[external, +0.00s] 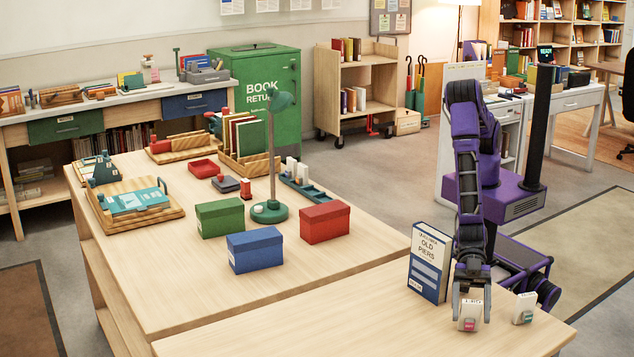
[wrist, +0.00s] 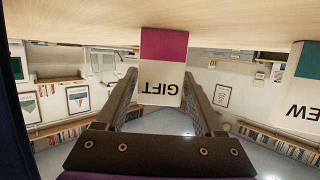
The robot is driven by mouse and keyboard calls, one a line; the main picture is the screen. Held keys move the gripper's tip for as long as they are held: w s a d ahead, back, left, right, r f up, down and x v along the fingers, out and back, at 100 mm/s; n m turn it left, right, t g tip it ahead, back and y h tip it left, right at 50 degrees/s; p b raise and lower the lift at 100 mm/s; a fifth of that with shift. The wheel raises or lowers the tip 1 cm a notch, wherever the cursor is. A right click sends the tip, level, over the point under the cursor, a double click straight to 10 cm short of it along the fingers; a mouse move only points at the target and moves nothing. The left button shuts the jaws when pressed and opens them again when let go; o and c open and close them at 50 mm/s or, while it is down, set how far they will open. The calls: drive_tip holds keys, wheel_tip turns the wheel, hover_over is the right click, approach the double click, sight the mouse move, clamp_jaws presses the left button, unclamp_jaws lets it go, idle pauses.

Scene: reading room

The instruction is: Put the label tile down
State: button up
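A small white label tile (external: 470,316) with a magenta patch stands upright at the near table's right part. In the wrist view the tile (wrist: 163,75) reads GIFT upside down. My gripper (external: 471,305) points down with one finger on each side of the tile. In the wrist view the fingertips (wrist: 161,84) close in on its two side edges and look shut on it. The tile's lower edge is at or very near the tabletop; I cannot tell whether it touches.
A second white tile with a green patch (external: 524,308) stands to the right; it reads EW in the wrist view (wrist: 306,85). A blue and white book (external: 430,263) stands upright just left of my gripper. The near tabletop (external: 350,322) is clear to the left.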

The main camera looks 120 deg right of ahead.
drive_tip(key=shift+r, duration=0.2)
drive_tip(key=v, duration=1.2)
drive_tip(key=shift+p, duration=0.3)
drive_tip(key=shift+r, duration=0.1)
